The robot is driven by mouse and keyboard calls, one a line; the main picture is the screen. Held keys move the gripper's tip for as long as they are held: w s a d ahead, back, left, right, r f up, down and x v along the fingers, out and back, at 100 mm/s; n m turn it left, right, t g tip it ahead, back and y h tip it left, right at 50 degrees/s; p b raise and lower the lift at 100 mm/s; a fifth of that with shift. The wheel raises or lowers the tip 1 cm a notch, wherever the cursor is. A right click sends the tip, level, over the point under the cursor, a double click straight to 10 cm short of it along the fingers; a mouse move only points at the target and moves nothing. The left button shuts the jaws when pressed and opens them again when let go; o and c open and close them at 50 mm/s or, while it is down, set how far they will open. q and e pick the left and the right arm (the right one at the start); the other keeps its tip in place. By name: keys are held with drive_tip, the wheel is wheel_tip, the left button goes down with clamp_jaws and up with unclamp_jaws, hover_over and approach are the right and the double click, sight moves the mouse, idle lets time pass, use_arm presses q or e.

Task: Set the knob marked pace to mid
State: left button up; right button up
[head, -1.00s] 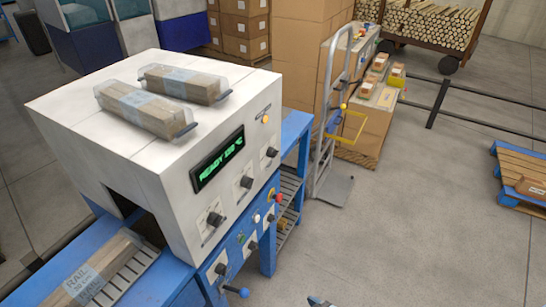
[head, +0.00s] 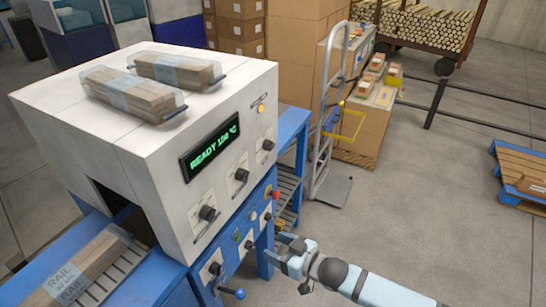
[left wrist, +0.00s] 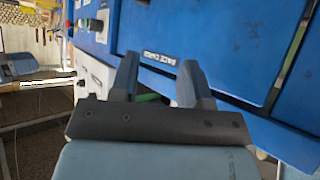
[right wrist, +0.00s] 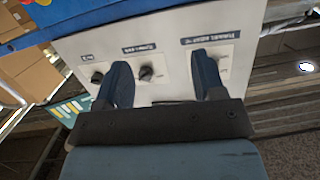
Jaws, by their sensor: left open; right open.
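The white machine's front has three dark knobs in the head view: a near one (head: 207,213), a middle one (head: 241,175) and a far one (head: 267,145). Two more, a front one (head: 215,268) and a rear one (head: 248,245), sit on the blue front below. Their labels are too small to read, so I cannot tell which is pace. My right gripper (head: 279,249) is open and empty, beside the blue front. The right wrist view shows two knobs, a left one (right wrist: 97,78) and another (right wrist: 147,73), beyond its fingers. My left gripper (left wrist: 158,62) is open, facing a blue panel.
A green display (head: 210,152) reads READY. Two wrapped wood packs, one front (head: 130,92) and one rear (head: 175,69), lie on the machine. A hand truck (head: 327,120) stands behind.

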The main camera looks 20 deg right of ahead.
drive_tip(key=w+d+r+n+y+b, duration=0.2)
drive_tip(key=w+d+r+y+b, duration=0.15)
drive_tip(key=w+d, duration=0.6)
drive_tip(key=b, duration=0.4)
approach(274, 147)
drive_tip(key=shift+t, duration=0.3)
drive_tip(key=p+x, duration=0.1)
drive_tip(key=x, duration=0.8)
drive_tip(key=shift+s+a, duration=0.15)
drive_tip(key=shift+s, duration=0.05)
drive_tip(key=shift+w+a, duration=0.4)
drive_tip(key=shift+w, duration=0.1)
drive_tip(key=c, duration=0.9)
